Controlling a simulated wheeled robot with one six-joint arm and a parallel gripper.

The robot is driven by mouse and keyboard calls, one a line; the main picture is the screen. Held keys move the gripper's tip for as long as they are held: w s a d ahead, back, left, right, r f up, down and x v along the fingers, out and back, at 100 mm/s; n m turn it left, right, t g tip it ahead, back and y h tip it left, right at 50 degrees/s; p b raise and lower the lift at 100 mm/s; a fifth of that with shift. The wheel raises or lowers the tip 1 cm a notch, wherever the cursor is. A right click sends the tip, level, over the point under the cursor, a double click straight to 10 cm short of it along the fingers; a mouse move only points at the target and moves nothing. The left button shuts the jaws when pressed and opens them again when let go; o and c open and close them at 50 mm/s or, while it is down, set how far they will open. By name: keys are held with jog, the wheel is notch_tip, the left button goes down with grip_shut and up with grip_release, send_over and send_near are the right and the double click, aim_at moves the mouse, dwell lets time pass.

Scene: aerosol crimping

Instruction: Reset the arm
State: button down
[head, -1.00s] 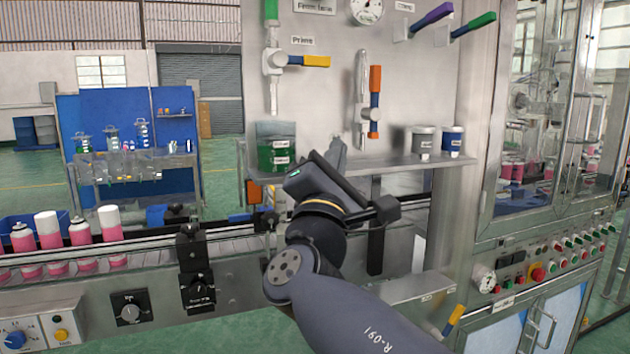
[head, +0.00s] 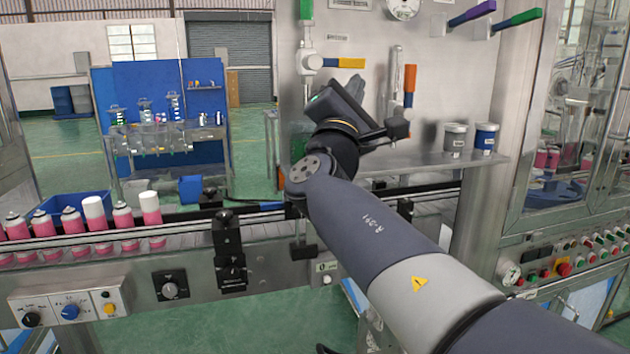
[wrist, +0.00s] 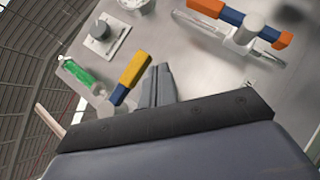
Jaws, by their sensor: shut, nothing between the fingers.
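My gripper (wrist: 157,85) is shut and empty in the wrist view, pointing toward the steel panel with its valves. In the head view its fingertips (head: 354,85) show in front of the panel, just below the yellow and blue valve handle (head: 345,63). My arm rises from the lower right, across the conveyor. In the wrist view the yellow and blue handle (wrist: 130,77) is just left of the fingers. I cannot tell how much gap is between them.
An orange and blue valve handle (head: 409,85) is right of my gripper. Pink cans (head: 123,216) line the conveyor at left. A glass-fronted machine (head: 575,120) stands at right.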

jog(key=shift+r, duration=0.3)
jog(key=shift+f, duration=0.15)
